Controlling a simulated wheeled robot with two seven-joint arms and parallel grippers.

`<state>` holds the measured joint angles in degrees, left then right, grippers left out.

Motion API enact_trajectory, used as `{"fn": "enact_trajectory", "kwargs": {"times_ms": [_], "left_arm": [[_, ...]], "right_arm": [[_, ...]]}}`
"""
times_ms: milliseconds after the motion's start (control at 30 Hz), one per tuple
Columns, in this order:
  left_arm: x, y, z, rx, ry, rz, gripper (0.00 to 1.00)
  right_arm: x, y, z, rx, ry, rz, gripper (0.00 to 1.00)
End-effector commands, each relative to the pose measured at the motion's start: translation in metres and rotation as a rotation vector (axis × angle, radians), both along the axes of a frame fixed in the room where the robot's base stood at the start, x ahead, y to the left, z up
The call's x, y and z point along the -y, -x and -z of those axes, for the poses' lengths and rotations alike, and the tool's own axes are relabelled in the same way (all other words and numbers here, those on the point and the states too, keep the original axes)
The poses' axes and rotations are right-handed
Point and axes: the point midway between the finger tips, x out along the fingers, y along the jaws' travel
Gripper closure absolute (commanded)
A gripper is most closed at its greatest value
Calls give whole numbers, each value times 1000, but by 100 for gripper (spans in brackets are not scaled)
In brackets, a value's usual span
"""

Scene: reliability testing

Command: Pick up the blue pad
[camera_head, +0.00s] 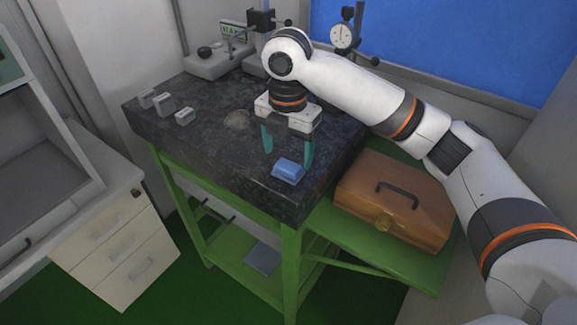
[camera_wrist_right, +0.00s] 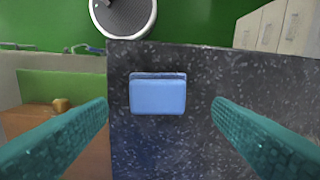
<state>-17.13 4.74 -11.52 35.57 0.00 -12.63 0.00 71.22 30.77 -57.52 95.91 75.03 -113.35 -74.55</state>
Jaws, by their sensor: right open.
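The blue pad (camera_head: 288,171) lies flat on the dark stone slab (camera_head: 215,138), close to its front corner. In the right wrist view the blue pad (camera_wrist_right: 158,95) sits near the middle, between the two teal fingers. My right gripper (camera_head: 288,157) points down above the slab at the pad, its fingers spread apart. In the right wrist view, the right gripper's (camera_wrist_right: 161,125) fingers stand clear of the pad on both sides, with nothing held. My left gripper is in neither view.
Small grey blocks (camera_head: 165,104) stand at the slab's left end. A measuring stand (camera_head: 215,62) and a dial gauge (camera_head: 342,38) are at the back. A brown case (camera_head: 394,197) sits on a lower green shelf right of the slab.

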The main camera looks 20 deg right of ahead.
Motion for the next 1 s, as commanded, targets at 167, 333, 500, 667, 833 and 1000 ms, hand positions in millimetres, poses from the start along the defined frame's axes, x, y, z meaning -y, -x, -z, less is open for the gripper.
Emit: {"fn": "enact_trajectory", "kwargs": {"times_ms": [167, 333, 500, 667, 833, 1000], "left_arm": [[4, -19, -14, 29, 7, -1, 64], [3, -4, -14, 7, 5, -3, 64], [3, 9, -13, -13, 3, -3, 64], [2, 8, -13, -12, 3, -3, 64], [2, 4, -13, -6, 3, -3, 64], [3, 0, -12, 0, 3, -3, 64]], "right_arm": [[2, 1, 24, -3, 0, 1, 25], [2, 0, 34, 1, 0, 0, 25], [2, 0, 34, 1, 0, 0, 25], [2, 0, 34, 1, 0, 1, 52], [2, 0, 34, 2, -1, 1, 68], [2, 0, 33, 2, -1, 1, 68]]}}
